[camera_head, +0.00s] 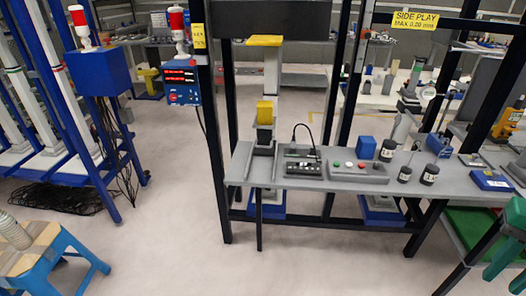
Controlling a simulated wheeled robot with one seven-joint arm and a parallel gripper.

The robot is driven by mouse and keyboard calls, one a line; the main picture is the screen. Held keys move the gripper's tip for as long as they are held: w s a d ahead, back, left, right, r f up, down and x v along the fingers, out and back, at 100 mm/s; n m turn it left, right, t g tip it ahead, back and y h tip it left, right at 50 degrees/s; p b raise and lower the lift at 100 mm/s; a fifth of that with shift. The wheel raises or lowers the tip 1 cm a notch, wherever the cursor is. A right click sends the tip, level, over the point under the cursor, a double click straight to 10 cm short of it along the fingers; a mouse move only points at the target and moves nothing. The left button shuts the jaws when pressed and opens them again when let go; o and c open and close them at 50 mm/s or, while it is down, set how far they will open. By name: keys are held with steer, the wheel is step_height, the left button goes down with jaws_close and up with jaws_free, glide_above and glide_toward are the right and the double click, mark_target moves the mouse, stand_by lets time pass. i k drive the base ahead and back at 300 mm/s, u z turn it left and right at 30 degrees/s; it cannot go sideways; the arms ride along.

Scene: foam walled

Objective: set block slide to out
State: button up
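A grey slide-like fixture (260,164) with raised side rails sits at the left end of the grey bench (330,182). A yellow block (265,112) shows just above and behind it, in line with a pale upright column (271,72). I cannot tell whether this block belongs to the fixture, or how far in or out any slide stands. My gripper is not in view.
On the bench are a dark switch box (303,168), a button panel (358,171), a blue block (366,147) and several dark weights (388,150). Black posts (216,150) frame the bench. A blue stool (50,262) stands lower left. Floor in front is clear.

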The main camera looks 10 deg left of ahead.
mark_target(264, 137)
steer(key=k, duration=1)
steer(key=z, duration=0.7)
steer(key=i, duration=1.05)
steer(key=u, duration=0.8)
steer(key=i, duration=1.2)
steer(key=u, duration=0.05)
